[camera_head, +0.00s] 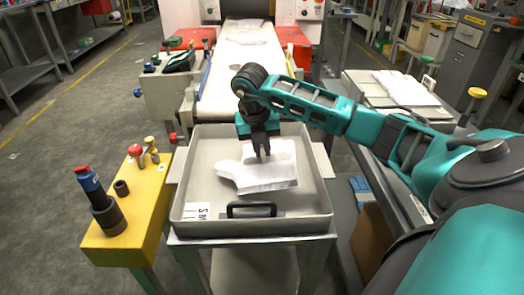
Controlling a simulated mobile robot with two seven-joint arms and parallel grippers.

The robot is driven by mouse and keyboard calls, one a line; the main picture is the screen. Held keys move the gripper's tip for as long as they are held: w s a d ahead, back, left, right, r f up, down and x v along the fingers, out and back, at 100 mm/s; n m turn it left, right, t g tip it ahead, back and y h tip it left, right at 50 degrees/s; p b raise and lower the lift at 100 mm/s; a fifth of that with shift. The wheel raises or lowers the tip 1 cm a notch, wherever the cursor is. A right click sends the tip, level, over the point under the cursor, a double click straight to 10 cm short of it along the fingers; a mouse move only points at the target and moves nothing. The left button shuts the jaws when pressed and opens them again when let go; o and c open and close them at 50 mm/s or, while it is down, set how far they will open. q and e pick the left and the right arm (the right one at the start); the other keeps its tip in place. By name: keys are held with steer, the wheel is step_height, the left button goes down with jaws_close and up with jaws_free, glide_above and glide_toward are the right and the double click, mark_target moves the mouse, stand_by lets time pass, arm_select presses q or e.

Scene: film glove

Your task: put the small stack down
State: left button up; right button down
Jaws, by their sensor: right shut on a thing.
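The small stack (262,173) is a pile of thin white film gloves in the grey tray (325,222). My right gripper (262,156) points down over the tray, with its fingertips at the top of the stack. It is shut on the stack's upper part. I cannot tell whether the stack rests on the tray floor or hangs slightly above it. The tray has a black handle (251,210) at its front and a white label (197,211) at the front left. My left gripper is not in view.
A yellow stand (120,246) with a blue-and-black tool (100,202) and knobs is left of the tray. A conveyor (243,75) leads away behind it. White sheets (407,88) lie on a bench at the right. The tray floor left of the stack is bare.

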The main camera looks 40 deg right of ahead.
mark_target(256, 163)
steer(key=shift+f, duration=0.35)
steer(key=c, duration=1.1)
jaws_free()
steer(key=shift+c, duration=0.2)
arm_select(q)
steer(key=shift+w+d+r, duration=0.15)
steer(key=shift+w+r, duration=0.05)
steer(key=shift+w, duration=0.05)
arm_select(e)
steer(key=shift+r, duration=0.1)
steer(key=shift+r, duration=0.35)
arm_select(q)
steer(key=p, duration=0.1)
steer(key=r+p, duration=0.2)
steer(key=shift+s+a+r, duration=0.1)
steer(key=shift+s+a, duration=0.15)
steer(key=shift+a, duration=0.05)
arm_select(e)
steer(key=v, duration=1.1)
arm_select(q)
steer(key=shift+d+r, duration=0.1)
arm_select(e)
steer(key=shift+a+r, duration=0.1)
steer(key=shift+r, duration=0.05)
